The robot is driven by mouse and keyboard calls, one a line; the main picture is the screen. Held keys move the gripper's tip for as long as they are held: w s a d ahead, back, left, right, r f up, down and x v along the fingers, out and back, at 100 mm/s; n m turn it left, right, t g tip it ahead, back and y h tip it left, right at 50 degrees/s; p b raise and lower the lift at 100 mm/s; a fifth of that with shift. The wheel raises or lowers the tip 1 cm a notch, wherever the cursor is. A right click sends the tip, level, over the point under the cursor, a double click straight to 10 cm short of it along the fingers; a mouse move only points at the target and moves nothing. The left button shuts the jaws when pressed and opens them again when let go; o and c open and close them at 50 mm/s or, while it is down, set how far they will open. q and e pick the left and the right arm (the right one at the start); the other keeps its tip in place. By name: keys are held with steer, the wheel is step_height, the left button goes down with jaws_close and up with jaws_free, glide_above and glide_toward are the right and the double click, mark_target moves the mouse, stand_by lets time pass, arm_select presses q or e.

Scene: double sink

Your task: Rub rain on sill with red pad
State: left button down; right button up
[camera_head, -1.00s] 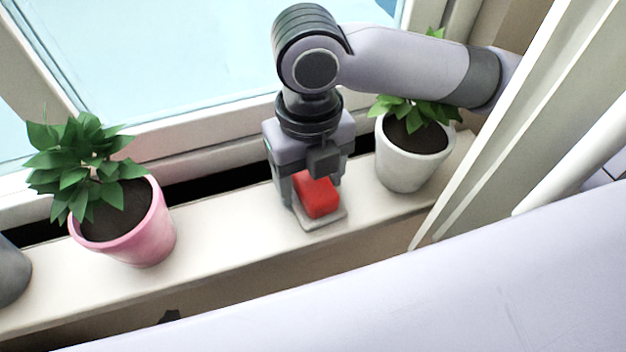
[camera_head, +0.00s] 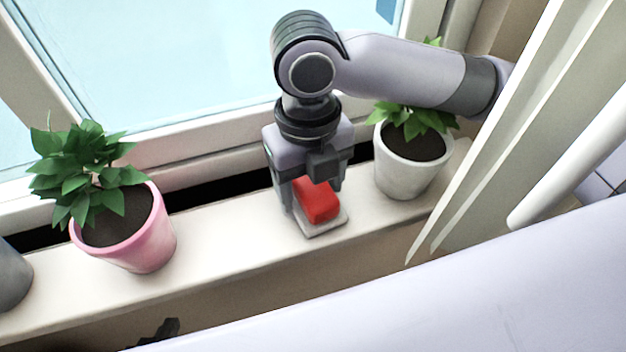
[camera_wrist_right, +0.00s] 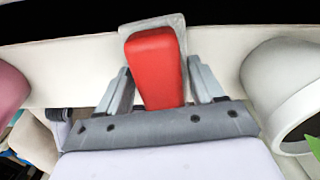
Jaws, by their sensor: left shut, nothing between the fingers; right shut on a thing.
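The red pad (camera_head: 320,205), a red block on a light grey base, is at the sill's surface between the pink and white pots. My right gripper (camera_head: 312,208) points down and is shut on the pad's red block. In the right wrist view the red pad (camera_wrist_right: 155,65) sits between the two fingers, its grey base showing around it. The pale sill (camera_head: 225,235) runs under the window; I cannot make out rain drops on it. My left gripper (camera_head: 168,328) is a small dark shape below the sill, shut and empty, mostly hidden by my pale body part.
A pink pot (camera_head: 150,235) with a plant stands on the sill to the left, with a grey pot (camera_head: 12,275) at the left edge. A white pot (camera_head: 400,178) stands close right of my right gripper. Sill between the pink pot and the pad is clear.

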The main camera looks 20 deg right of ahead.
mark_target(320, 204)
steer(key=shift+a+r, duration=0.15)
steer(key=shift+r, duration=0.15)
steer(key=shift+s, duration=2.15)
steer(key=shift+r, duration=2.95)
steer(key=shift+r, duration=1.55)
